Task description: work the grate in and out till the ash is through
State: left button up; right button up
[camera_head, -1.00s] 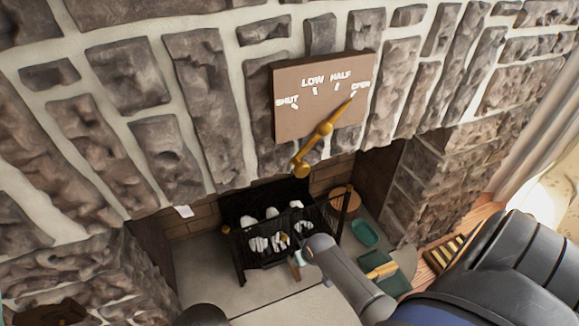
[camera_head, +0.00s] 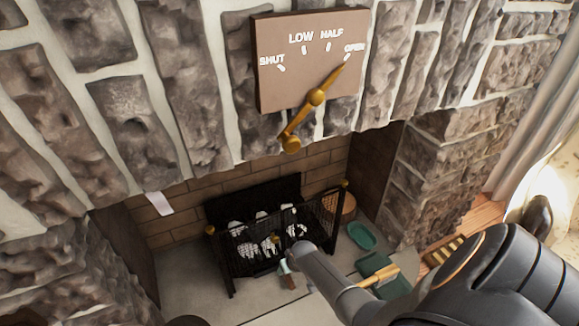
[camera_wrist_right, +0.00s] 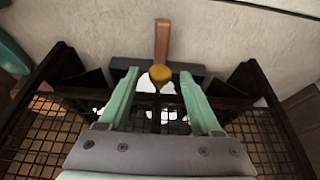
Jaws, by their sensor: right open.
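The dark fire grate (camera_head: 262,240) stands in the fireplace with white lumps (camera_head: 268,247) in it. The white lumps also show in the right wrist view (camera_wrist_right: 172,115). A brown handle with a brass knob (camera_wrist_right: 160,76) sticks out at the grate's front. My right gripper (camera_head: 284,266) is at the grate's front, low down. In the right wrist view its green fingers (camera_wrist_right: 160,73) are open, one on each side of the knob. I cannot tell whether they touch it. My left gripper is not in view. Any ash under the grate is hidden.
A damper plate (camera_head: 308,60) hangs above, its brass lever (camera_head: 316,97) pointing to OPEN. Stone walls stand at both sides. Hearth floor left of the grate is clear.

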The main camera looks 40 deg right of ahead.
jog(key=shift+w+d+f, duration=0.1)
jog(key=shift+w+f, duration=0.05)
jog(key=shift+f, duration=0.15)
grip_shut()
dwell(0.5)
dwell(0.9)
